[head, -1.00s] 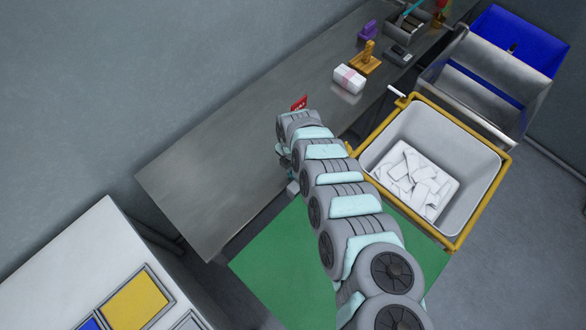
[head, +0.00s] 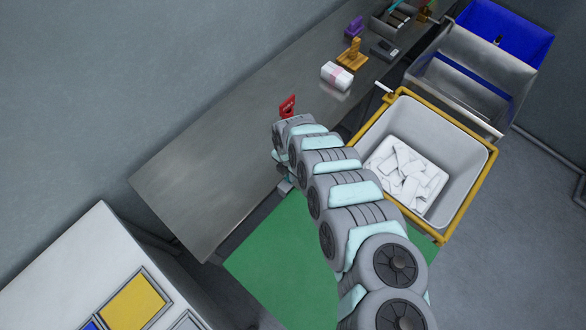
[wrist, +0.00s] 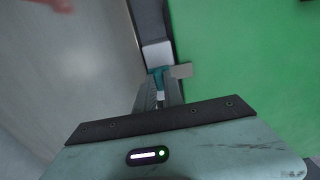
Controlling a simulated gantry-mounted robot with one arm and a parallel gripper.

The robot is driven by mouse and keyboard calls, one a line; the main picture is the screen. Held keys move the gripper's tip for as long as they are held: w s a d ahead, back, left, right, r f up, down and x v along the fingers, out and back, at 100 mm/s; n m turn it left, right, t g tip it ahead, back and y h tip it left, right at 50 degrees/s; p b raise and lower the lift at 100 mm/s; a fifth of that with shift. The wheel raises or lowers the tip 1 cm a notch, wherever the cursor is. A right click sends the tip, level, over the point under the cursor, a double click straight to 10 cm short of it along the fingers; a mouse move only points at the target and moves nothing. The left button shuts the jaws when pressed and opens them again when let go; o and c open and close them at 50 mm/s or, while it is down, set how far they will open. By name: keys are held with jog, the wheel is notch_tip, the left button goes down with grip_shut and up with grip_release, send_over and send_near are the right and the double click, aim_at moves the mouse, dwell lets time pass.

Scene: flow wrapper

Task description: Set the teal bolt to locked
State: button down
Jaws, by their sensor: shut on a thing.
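The teal bolt (wrist: 157,78) shows in the wrist view as a small teal piece at the edge of the grey table, beside a pale block and a light flat plate. My gripper (wrist: 160,98) is shut on the teal bolt, and the fingers hide part of it. In the head view my arm reaches down to the table's near edge and hides most of the bolt and the gripper. I cannot tell from these frames whether the bolt is in its locked position.
The grey table (head: 205,185) carries a red tag (head: 287,104), a wrapped white pack (head: 336,75) and several small items farther back. A yellow-rimmed bin (head: 466,205) with white packs stands right of the arm. A green mat (head: 275,260) covers the floor below.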

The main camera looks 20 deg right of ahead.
jog(key=shift+s, duration=0.1)
jog(key=c, duration=1.4)
grip_release()
jog(key=shift+c, duration=0.2)
notch_tip(320, 180, up, 11)
jog(key=shift+p, duration=0.45)
jog(key=shift+f, duration=0.1)
